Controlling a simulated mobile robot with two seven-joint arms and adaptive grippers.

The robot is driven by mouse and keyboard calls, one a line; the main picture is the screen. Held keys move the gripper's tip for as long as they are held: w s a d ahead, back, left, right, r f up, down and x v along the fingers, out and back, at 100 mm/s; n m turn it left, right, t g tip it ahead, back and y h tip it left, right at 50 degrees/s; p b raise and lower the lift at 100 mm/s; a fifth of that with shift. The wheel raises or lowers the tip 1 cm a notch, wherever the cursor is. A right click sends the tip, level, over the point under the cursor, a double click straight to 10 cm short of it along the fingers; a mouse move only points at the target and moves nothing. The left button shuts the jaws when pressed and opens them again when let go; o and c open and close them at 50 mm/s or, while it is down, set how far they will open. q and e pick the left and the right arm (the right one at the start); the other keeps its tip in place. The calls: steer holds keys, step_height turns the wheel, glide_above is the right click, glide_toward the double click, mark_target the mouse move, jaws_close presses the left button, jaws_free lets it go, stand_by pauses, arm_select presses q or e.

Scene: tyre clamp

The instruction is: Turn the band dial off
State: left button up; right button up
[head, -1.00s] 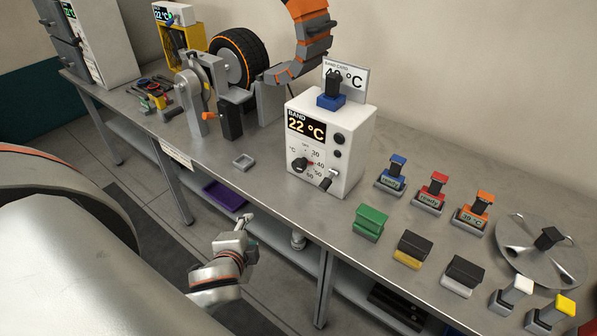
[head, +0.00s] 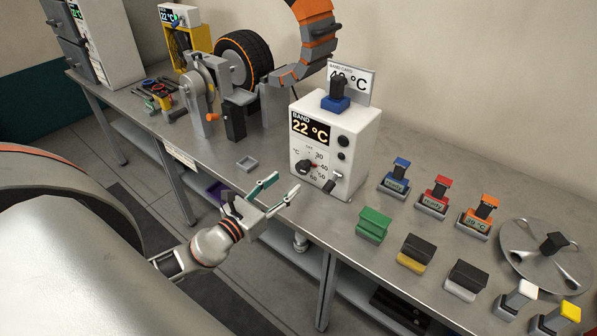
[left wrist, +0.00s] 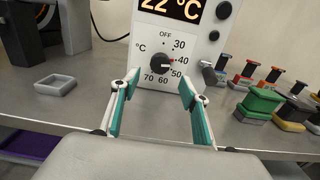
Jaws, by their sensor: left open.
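The band dial (head: 304,167) is a black round knob on the front of the white band box (head: 352,165). The box display (head: 310,129) reads BAND 22 °C. My left gripper (head: 286,184) is open and empty, in front of the box and below the dial. In the left wrist view its fingertips (left wrist: 160,82) are spread either side of the dial, not touching it. My right gripper is not in view.
A lever (head: 333,183) sticks out right of the dial. A small grey tray (head: 247,163) lies left of the box. A green-topped block (head: 373,223) and several other coloured blocks stand to the right. The bench front edge lies near my left gripper.

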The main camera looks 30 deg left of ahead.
mark_target(300, 170)
arm_select(q)
steer(key=w, duration=0.2)
steer(key=w+p, duration=0.1)
steer(key=w, duration=0.4)
steer(key=shift+w+d, duration=0.25)
steer(key=shift+d, duration=0.05)
steer(key=c, duration=1.1)
